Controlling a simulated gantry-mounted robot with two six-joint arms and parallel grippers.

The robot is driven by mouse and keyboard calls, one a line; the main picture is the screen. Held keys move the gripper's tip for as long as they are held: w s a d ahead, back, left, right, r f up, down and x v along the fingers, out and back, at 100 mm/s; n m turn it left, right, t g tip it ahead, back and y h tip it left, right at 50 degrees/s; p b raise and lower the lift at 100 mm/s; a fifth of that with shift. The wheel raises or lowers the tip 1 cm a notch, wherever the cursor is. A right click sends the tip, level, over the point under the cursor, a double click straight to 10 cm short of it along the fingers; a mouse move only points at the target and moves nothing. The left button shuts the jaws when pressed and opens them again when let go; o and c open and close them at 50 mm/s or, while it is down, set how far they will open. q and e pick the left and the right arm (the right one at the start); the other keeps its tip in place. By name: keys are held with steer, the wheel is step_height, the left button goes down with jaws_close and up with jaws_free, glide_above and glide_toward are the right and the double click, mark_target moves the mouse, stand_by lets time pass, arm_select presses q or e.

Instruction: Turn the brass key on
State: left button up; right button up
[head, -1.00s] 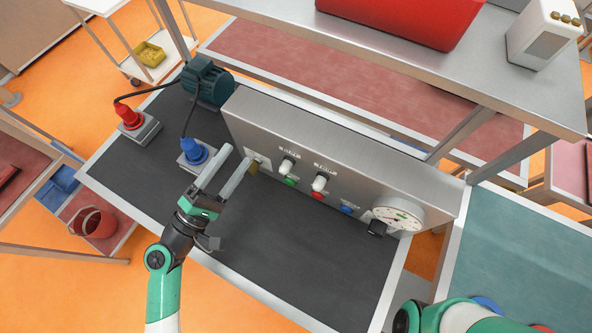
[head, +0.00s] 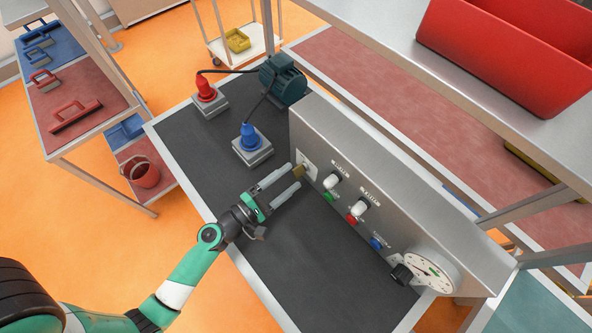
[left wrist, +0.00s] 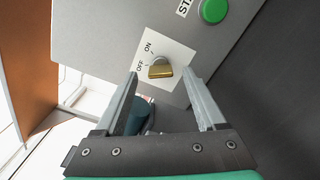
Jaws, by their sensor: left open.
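The brass key (head: 299,173) sits in a white plate at the left end of the grey control panel's front. In the left wrist view the key (left wrist: 160,71) is a gold block, with ON printed above left of it and OFF to its left. Its broad bow lies roughly level in that picture, its left end toward OFF. My left gripper (head: 294,176) is open in front of the panel. In the left wrist view its fingertips (left wrist: 160,74) stand on either side of the key, with gaps visible. My right gripper is out of view.
The panel also carries white switches (head: 360,207), several coloured buttons and a gauge (head: 431,271) with a black knob. Blue (head: 250,139) and red (head: 205,88) plugs and a motor (head: 283,80) stand left of and behind it.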

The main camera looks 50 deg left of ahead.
mark_target(296, 173)
arm_select(q)
steer(key=shift+w, duration=1.55)
jaws_close()
